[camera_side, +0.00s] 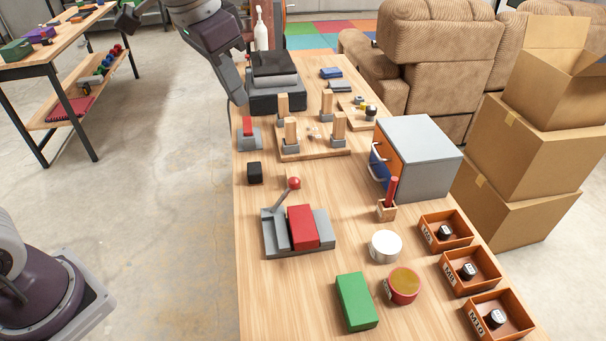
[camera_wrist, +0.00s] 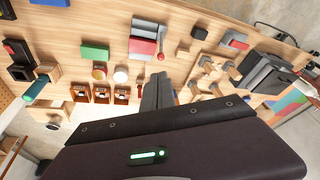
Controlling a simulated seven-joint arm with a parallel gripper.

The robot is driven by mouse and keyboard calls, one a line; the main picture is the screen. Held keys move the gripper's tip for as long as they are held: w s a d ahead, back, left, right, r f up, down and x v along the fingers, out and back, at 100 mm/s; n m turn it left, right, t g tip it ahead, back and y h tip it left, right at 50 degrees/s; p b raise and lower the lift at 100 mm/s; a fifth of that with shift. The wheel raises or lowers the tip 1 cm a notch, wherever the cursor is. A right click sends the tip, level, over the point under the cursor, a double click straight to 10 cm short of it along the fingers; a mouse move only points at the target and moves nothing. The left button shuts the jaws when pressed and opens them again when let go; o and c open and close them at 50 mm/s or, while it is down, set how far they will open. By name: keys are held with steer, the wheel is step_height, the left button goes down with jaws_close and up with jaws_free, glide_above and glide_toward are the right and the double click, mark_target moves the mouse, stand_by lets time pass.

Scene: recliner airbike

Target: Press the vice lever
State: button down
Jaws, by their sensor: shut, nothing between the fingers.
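A grey vice (camera_side: 270,240) holding a red block (camera_side: 303,227) stands on the wooden table. Its lever (camera_side: 284,196) slants up and ends in a red ball knob (camera_side: 294,183). In the wrist view the vice (camera_wrist: 148,31) is beyond the fingertips, with its red knob (camera_wrist: 161,57) nearer to them. My gripper (camera_side: 240,101) is shut and empty, pointing down near the table's left edge, farther back than the vice and apart from the lever. In the wrist view my gripper (camera_wrist: 158,76) shows its fingers together.
A small black block (camera_side: 255,173) and a grey device with a red part (camera_side: 248,133) stand behind the vice. Farther back is a board with wooden posts (camera_side: 315,150). A grey drawer cabinet (camera_side: 430,155) stands right. A green block (camera_side: 356,302) and orange bins (camera_side: 446,229) are in front.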

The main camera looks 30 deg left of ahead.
steer(key=m+g, duration=0.1)
steer(key=m, duration=0.1)
glide_above(284, 196)
steer(key=d, duration=0.2)
steer(key=s+x, duration=0.1)
steer(key=x, duration=0.6)
steer(key=w+d+f, duration=0.1)
steer(key=w+f, duration=0.1)
steer(key=f, duration=0.3)
steer(key=w+d+f+m+g, duration=0.1)
steer(key=w+f, duration=0.2)
steer(key=f, duration=0.2)
steer(key=shift+w+d, duration=0.25)
step_height(284, 196, down, 9)
steer(key=s+a, duration=0.1)
steer(key=s, duration=0.1)
steer(key=shift+a, duration=0.4)
